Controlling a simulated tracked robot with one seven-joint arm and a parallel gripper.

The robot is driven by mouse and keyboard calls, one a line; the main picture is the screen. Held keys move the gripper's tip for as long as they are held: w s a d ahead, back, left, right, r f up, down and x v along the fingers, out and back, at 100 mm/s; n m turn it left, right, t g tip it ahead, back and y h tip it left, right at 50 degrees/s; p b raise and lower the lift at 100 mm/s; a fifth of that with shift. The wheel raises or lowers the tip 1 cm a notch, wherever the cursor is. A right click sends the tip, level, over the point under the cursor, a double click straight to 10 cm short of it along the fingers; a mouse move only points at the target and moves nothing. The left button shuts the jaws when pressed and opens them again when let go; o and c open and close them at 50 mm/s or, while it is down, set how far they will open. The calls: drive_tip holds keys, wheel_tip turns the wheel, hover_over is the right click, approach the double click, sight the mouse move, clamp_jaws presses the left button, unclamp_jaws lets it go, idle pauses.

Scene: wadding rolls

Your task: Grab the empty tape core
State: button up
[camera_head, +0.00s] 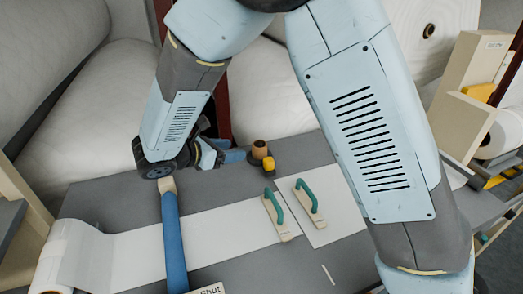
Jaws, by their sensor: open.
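The empty tape core (260,149) is a short brown tube standing upright on the grey table, left of the picture's middle. My gripper (236,156) is just left of it, low over the table and pointing right toward it. The jaws are open, with nothing seen between them. The blue fingertips are close to the core's left side; I cannot tell whether they touch it. The wrist hides part of the gripper.
A yellow and black item (268,166) sits right by the core. Two green-handled blocks (277,214) (308,200) rest on white sheet. A blue bar (173,240) lies at front left. Large white rolls (90,110) stand behind the table (105,195).

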sight(255, 148)
drive_tip(key=shift+a+f, duration=0.2)
drive_tip(key=shift+w+d+f, duration=0.15)
drive_tip(key=shift+w+d, duration=0.05)
drive_tip(key=shift+w, duration=0.05)
drive_tip(key=x, duration=1.3)
drive_tip(key=c, duration=0.7)
